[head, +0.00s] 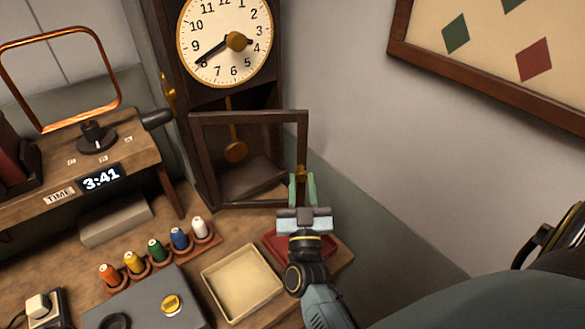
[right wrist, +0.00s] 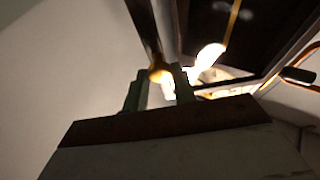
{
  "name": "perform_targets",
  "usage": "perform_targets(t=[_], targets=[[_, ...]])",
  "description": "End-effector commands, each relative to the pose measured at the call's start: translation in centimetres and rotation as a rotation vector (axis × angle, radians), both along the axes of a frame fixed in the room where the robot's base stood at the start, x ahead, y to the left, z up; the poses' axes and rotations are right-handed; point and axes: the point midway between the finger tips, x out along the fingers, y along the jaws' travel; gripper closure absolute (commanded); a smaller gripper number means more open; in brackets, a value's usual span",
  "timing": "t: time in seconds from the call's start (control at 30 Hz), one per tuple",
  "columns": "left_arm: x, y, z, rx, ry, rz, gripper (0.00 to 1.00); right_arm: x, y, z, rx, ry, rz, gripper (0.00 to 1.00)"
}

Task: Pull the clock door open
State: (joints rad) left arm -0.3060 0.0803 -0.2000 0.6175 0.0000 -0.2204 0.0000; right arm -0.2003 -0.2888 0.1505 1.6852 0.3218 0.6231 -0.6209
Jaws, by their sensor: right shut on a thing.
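The clock (head: 180,100) is a tall dark wooden case at the back, with a white dial (head: 226,42) and a brass pendulum (head: 235,151). Its clock door (head: 304,135) is a brown frame standing out from the lower case, partly open. My right gripper (head: 302,185) is shut on the small brass knob (head: 301,171) at the door's right edge. The right wrist view shows the knob (right wrist: 160,74) between the fingers, with the door's edge (right wrist: 146,30) above it. My left gripper is not in view.
A cream tray (head: 207,276) and a red tray (head: 272,238) lie on the bench below the door. Several thread spools (head: 157,250) stand in a rack at left. A framed board (head: 490,92) hangs on the right wall.

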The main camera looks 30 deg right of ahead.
Motion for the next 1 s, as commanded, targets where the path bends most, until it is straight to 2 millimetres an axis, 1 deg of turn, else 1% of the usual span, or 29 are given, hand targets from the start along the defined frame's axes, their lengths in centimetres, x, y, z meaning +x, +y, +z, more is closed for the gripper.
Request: perform_targets(t=[0.2, 0.6, 0.63, 0.7, 0.77, 1.0], targets=[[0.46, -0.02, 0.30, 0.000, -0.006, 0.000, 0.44, -0.75, 0.48, -0.01, 0.000, -0.001, -0.044, 1.00], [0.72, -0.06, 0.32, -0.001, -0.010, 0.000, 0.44, -0.79, 0.56, -0.02, -0.001, -0.002, -0.048, 1.00], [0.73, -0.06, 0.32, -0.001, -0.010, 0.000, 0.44, -0.78, 0.56, -0.02, -0.001, -0.002, -0.048, 0.70], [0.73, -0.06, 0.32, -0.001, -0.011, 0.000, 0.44, -0.78, 0.56, -0.02, -0.001, -0.002, -0.048, 0.60], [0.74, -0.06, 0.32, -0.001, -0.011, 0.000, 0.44, -0.77, 0.55, -0.01, -0.001, -0.002, -0.048, 0.53], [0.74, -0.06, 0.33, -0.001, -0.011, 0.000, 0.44, -0.76, 0.56, 0.00, 0.000, -0.002, -0.047, 0.52]])
